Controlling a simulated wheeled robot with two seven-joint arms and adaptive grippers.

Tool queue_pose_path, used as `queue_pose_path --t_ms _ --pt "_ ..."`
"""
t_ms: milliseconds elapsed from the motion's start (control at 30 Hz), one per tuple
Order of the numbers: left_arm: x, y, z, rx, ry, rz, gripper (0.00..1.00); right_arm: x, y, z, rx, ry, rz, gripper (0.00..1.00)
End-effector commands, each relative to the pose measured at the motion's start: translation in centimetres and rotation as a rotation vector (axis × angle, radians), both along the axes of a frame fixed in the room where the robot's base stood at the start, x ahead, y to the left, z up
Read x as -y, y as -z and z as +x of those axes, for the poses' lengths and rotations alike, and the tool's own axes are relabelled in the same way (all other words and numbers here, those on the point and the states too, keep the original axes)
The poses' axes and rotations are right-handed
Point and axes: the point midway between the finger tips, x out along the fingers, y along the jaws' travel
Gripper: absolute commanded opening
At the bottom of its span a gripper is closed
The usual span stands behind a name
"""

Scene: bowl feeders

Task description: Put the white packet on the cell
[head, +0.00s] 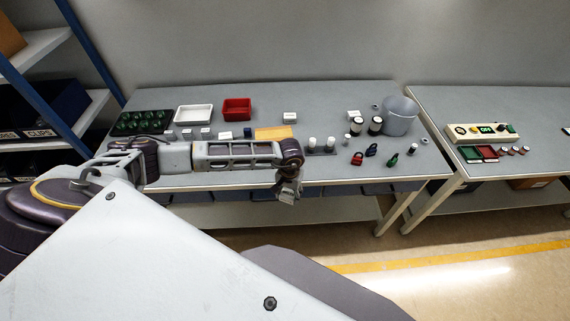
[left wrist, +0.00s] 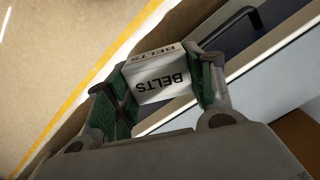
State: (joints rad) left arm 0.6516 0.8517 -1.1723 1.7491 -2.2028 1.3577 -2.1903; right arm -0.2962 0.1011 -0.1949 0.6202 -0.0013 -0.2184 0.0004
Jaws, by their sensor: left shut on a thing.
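My left gripper (head: 287,192) is just off the front edge of the left bench. In the left wrist view the gripper (left wrist: 160,88) is shut on a white packet (left wrist: 163,78), a small box with BELTS in black letters. Its green-lined fingers press on two opposite sides of the packet. In the head view the packet is too small to make out clearly in the fingers. I cannot tell which thing on the benches is the cell. My right gripper is not in view.
The left bench (head: 240,181) holds a white tray (head: 194,114), a red tray (head: 237,109), a grey bucket (head: 401,117), a yellow-tan board (head: 273,133) and small white boxes. Red, blue and green padlocks sit near the front right. A control box (head: 481,132) stands on the right bench.

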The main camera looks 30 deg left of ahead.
Motion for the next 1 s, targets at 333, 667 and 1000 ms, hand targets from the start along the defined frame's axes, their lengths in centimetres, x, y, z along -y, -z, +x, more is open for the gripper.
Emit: queue_pose_path --t_ms 333,667,1000 --pt "1.4 3.4 -1.6 0.0 0.106 -0.01 0.22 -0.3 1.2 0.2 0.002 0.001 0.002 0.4" --pt "1.4 6.0 -1.6 0.0 0.104 -0.009 0.22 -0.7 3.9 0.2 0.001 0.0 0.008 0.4" --pt "1.4 9.3 -1.6 0.0 0.103 -0.009 0.22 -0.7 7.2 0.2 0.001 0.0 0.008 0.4"
